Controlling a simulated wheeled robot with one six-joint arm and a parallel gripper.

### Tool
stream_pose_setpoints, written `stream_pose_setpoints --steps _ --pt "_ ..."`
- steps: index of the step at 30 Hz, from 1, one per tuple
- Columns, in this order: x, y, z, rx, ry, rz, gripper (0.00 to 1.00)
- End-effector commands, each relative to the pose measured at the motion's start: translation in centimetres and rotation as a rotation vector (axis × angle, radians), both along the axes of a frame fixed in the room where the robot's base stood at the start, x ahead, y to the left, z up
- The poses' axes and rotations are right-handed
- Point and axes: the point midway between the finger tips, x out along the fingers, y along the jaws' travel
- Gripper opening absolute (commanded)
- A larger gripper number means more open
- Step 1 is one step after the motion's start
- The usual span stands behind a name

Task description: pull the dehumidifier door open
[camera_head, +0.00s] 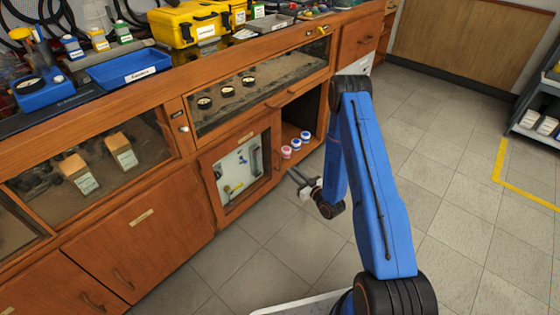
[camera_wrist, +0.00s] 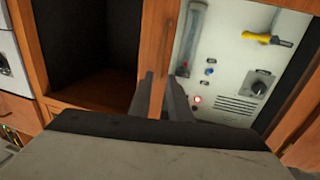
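The dehumidifier door (camera_head: 208,171) is a wooden frame around a pale panel, low in the cabinet, and looks closed in the head view. The panel (camera_wrist: 222,60) with a yellow handle, black knob and red light fills the right of the wrist view. My gripper (camera_head: 293,176) is in front of the cabinet, right of the door. In the wrist view my gripper (camera_wrist: 161,98) has its fingers apart, one on each side of a vertical wooden strip (camera_wrist: 159,45) in the picture. Whether they touch it is not clear.
An open compartment (camera_wrist: 85,55) lies beside the panel. In the head view pink and blue-topped containers (camera_head: 295,144) stand at that compartment's mouth. A blue tray (camera_head: 120,69) and a yellow case (camera_head: 190,24) sit on the counter. The tiled floor (camera_head: 270,255) in front is clear.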

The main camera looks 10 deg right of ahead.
Motion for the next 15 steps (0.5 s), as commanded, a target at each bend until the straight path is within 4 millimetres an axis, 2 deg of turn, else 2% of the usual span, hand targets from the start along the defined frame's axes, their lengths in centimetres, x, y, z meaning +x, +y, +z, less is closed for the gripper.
stream_pose_setpoints --steps 6,15 --pt "3.6 1.7 0.1 -0.001 -0.003 0.001 0.17" --pt "7.9 3.7 0.0 0.000 -0.001 0.000 0.17"
